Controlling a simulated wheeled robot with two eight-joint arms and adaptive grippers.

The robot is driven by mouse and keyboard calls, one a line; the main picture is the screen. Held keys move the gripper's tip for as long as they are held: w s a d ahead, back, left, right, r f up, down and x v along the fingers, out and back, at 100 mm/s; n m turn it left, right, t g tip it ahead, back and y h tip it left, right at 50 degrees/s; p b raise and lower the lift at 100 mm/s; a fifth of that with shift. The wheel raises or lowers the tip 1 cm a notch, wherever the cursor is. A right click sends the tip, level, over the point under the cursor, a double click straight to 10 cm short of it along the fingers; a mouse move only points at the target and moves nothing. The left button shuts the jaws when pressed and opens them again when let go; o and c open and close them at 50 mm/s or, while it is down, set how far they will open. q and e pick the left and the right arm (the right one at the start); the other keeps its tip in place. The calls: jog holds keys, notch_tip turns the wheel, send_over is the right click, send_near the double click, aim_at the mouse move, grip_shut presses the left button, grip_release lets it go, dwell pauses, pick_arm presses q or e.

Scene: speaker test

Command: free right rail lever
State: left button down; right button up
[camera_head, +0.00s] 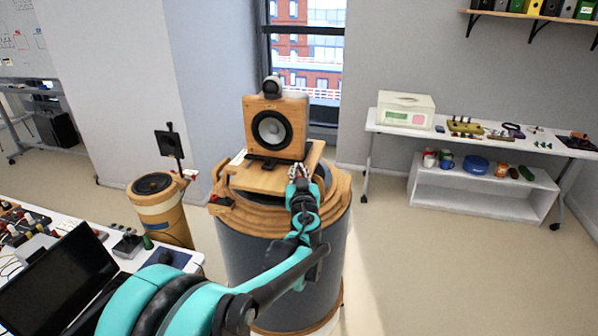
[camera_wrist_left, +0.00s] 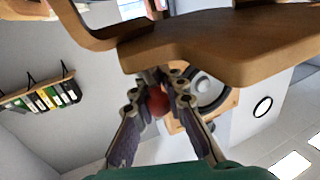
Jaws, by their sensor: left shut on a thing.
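A wooden loudspeaker (camera_head: 272,128) with a dark round cone stands on a wooden platform (camera_head: 262,181) on top of a large grey drum-shaped stand (camera_head: 250,245). My left gripper (camera_head: 299,174) is at the right edge of the platform. In the left wrist view, the fingers of my left gripper (camera_wrist_left: 158,80) are closed around a round red knob (camera_wrist_left: 157,102), which appears to be the right rail lever's. The fingers hide the rest of the lever, so its position cannot be told. A curved wooden edge (camera_wrist_left: 210,48) is just above the fingertips.
A smaller wooden stand (camera_head: 161,212) is left of the drum. A table with a laptop (camera_head: 62,282) is at front left. A white bench (camera_head: 480,140) with a boxed instrument (camera_head: 405,109) is at right. Floor between drum and bench is clear.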

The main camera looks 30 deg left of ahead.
pick_arm(q)
jog(key=shift+d, duration=0.1)
jog(key=n+g+y, duration=0.3)
jog(key=g+y, duration=0.1)
jog(key=shift+d+n, duration=0.2)
jog(key=shift+n, duration=0.2)
jog(key=n+g+y, duration=0.1)
jog(key=g, duration=0.1)
jog(key=n+g+y+p, duration=0.1)
jog(key=n+g+y, duration=0.1)
jog(key=shift+d+n+g, duration=0.2)
jog(key=shift+n+g, duration=0.1)
jog(key=shift+g, duration=0.1)
jog(key=n+g+y+p, duration=0.1)
jog(key=n+g, duration=0.1)
jog(key=g, duration=0.2)
jog(key=shift+d+r+n, duration=0.1)
jog(key=shift+n, duration=0.2)
jog(key=shift+s+d+n+g+p, duration=0.1)
jog(key=shift+n+g+p, duration=0.35)
jog(key=shift+n+g, duration=0.7)
jog(key=shift+d+n+g+p, duration=0.1)
jog(key=shift+n+g+p, duration=0.45)
jog(key=shift+g, duration=1.1)
jog(key=shift+n+g, duration=0.3)
jog(key=c, duration=1.6)
grip_release()
jog(key=shift+a, duration=0.1)
